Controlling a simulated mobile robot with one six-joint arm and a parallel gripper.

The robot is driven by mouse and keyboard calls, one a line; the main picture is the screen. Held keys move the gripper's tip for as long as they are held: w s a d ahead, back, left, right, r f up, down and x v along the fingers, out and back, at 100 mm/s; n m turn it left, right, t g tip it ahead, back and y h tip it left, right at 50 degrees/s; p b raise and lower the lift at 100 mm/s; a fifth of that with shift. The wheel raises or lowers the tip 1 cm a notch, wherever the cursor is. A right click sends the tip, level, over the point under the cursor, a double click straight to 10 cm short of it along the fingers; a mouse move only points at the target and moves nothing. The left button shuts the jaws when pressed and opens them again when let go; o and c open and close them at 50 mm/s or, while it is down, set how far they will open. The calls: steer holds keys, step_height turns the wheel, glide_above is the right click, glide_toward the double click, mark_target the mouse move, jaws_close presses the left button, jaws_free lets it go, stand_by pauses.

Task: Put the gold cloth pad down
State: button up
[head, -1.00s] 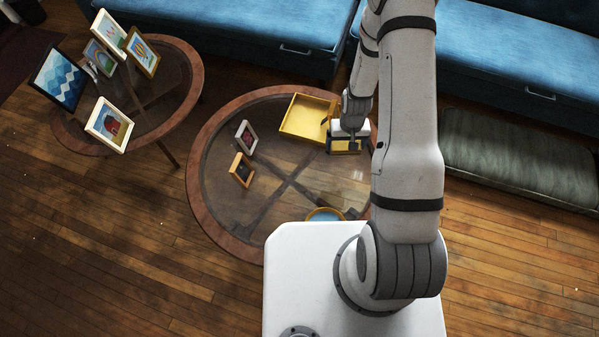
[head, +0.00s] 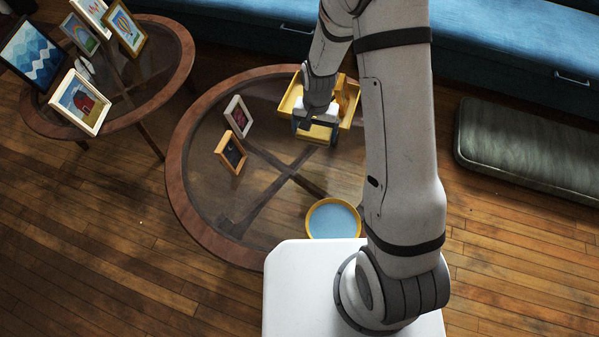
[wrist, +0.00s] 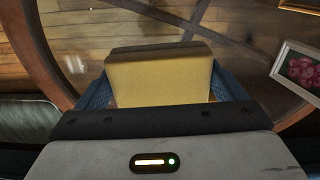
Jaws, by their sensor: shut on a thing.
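The gold cloth pad (wrist: 158,80) is a yellow block with a darker edge, held between the two blue fingers of my gripper (wrist: 160,92) in the wrist view. In the head view my gripper (head: 315,130) is over the round glass table (head: 182,170), at the near side of a yellow tray (head: 348,92). The pad (head: 318,133) shows there as a small yellow patch under the gripper. The wrist view shows glass and floor beyond the pad; I cannot tell how high it is held.
Two small picture frames, a white one (head: 238,117) and an orange one (head: 231,152), stand left on the table. A round blue dish with a yellow rim (head: 333,219) is at the near edge. The glass between them is clear. A side table (head: 185,75) with several frames stands left.

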mark_target(303, 162)
steer(key=shift+m, duration=0.5)
steer(key=a+f+b, duration=0.1)
steer(key=b, duration=0.1)
steer(key=a+f+b, duration=0.1)
steer(key=a+b, duration=0.1)
steer(key=shift+s+f, duration=0.35)
steer(key=shift+f, duration=0.05)
step_height(303, 162, down, 10)
steer(key=b, duration=0.4)
steer(key=shift+r, duration=0.25)
steer(key=o, duration=0.8)
steer(key=shift+f, duration=0.2)
steer(key=shift+o, duration=1.1)
steer(key=shift+r, duration=0.1)
